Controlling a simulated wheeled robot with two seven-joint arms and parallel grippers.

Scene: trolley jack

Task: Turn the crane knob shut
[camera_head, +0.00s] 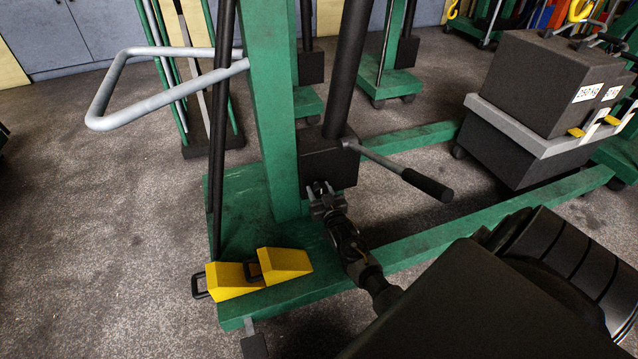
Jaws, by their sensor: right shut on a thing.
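The green crane (271,110) stands in the middle of the view on its green base. A black pump block (328,160) sits at the foot of its black cylinder. My right gripper (321,190) reaches in from the lower right and is at the lower front face of this block. It is shut on the small crane knob there. The fingers hide nearly all of the knob, so its turn angle cannot be seen. My left gripper is not in view.
A grey lever with a black grip (428,185) sticks out to the right, above my right arm. Yellow wedges (260,270) lie on the crane's base, left of my arm. A grey handle (112,95) juts left. Dark weights (545,85) stand at the right.

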